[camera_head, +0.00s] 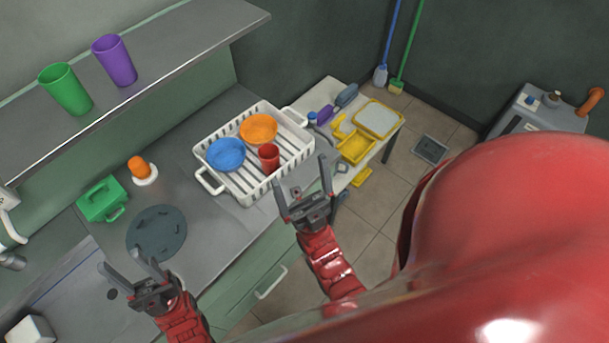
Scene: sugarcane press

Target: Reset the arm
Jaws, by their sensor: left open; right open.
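My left gripper (134,270) is open and empty above the front of the grey counter, near the sink area. My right gripper (303,188) is open and empty at the front right corner of the white dish rack, with its fingers pointing up in the picture. I cannot tell its exact height above the counter. Both red forearms come in from the bottom of the view. A large red part of my own body covers the lower right.
The white dish rack (209,181) holds a blue bowl (227,153), an orange bowl (258,128) and a red cup (269,158). A green box (102,200) and dark round mat (157,232) lie left. Green (66,89) and purple (114,60) cups stand on the shelf.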

